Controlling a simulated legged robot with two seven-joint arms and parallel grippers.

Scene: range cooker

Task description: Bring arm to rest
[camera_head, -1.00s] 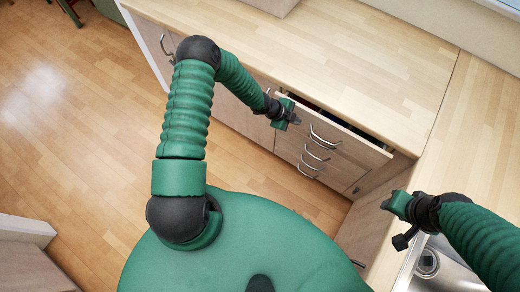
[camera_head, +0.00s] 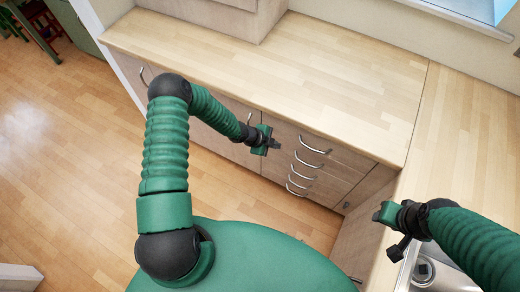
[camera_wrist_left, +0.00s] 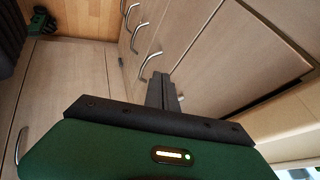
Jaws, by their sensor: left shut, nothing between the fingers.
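My left arm comes in from the left with its elbow raised. Its gripper (camera_head: 275,144) hangs in front of the cabinet, to the left of the top drawer's handle, apart from it in the head view. In the left wrist view its two dark fingers (camera_wrist_left: 160,91) are together with nothing between them. The top drawer (camera_head: 335,152) looks shut in the head view, under the worktop edge. My right gripper (camera_head: 391,230) is at the lower right, by the sink edge. Its finger opening is not clear.
The wooden worktop (camera_head: 330,75) runs along the back and turns down the right side. Several drawer handles (camera_head: 300,172) stick out from the cabinet front. A metal sink (camera_head: 435,272) is at the lower right. The wooden floor (camera_head: 70,170) on the left is open.

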